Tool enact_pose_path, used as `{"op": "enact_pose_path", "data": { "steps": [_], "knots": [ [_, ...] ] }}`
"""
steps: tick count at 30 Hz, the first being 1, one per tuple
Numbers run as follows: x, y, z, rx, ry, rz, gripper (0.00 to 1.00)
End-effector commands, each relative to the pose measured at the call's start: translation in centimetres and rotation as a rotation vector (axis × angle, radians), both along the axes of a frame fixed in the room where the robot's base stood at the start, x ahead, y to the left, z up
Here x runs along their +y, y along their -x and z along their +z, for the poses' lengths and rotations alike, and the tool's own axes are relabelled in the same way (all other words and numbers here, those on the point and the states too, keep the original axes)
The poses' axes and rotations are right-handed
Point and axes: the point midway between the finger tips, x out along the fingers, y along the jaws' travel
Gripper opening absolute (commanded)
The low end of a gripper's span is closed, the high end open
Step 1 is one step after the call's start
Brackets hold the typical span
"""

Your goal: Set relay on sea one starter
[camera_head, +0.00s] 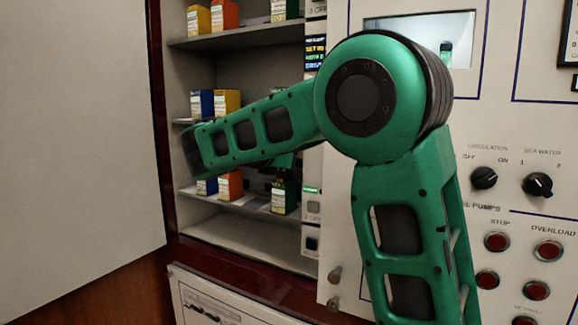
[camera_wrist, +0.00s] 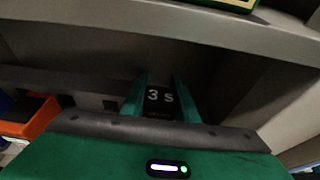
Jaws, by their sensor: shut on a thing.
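My gripper (camera_wrist: 160,98) shows in the wrist view with its two green fingers closed on a dark block (camera_wrist: 159,100) marked "3 S". I cannot tell from its marking alone whether the block is the relay. Coloured relay-like boxes stand on the shelves: a green one (camera_head: 285,196) and an orange one (camera_head: 230,186) on the lower shelf. No label that reads as the sea one starter is legible.
A grey shelf edge (camera_wrist: 170,25) runs above the gripper in the wrist view, and an orange box (camera_wrist: 32,118) lies to its left. A large pale door panel (camera_head: 75,130) stands left of the cabinet. The control panel with knobs (camera_head: 538,185) is at the right.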

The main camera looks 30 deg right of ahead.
Motion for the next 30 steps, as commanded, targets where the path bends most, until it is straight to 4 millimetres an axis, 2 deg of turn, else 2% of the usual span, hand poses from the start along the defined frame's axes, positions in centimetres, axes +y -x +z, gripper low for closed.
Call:
{"op": "enact_pose_path", "data": {
  "steps": [11,12,13,14,24,30],
  "knots": [
    [0.0,0.0,-0.4,0.001,0.001,0.000,0.04],
    [0.0,0.0,-0.4,0.000,0.000,0.000,0.37],
    [0.0,0.0,-0.4,0.000,0.000,0.000,0.45],
    [0.0,0.0,-0.4,0.000,0.000,0.000,0.47],
    [0.0,0.0,-0.1,-0.001,-0.001,0.000,0.47],
    [2.1,1.2,0.6,-0.002,-0.001,0.003,0.47]
  ]
}}
